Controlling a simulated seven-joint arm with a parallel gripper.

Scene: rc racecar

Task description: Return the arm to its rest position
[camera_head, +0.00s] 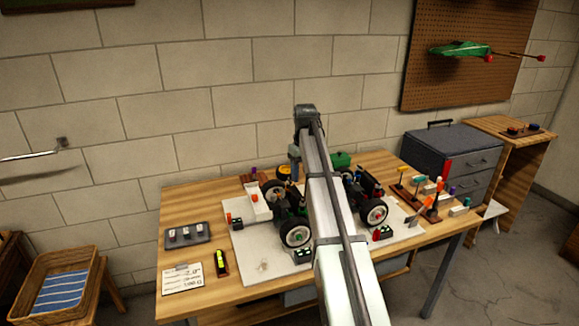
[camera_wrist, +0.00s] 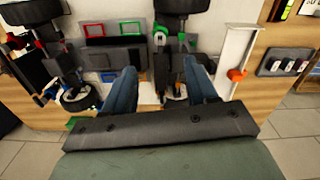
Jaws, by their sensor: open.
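My arm (camera_head: 335,225) reaches from the bottom of the head view across the workbench (camera_head: 200,285). My gripper (camera_wrist: 160,80) shows in the wrist view as two blue-grey fingers set well apart, with nothing clearly held between them. It points down over the RC car (camera_wrist: 180,60), whose dark chassis parts and wheels lie beyond and around the fingertips. In the head view the car (camera_head: 290,212) stands on a white board (camera_head: 255,265), its middle hidden behind my arm. The gripper's fingertips are hard to make out there, and I cannot tell their exact height above the car.
A grey tray (camera_head: 188,236) with small parts, a paper note (camera_head: 183,279) and a yellow-black tool (camera_head: 221,263) lie at left. Coloured tools in a rack (camera_head: 430,195) and a grey toolbox (camera_head: 455,160) stand at right. A block wall rises behind; open air is above the bench.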

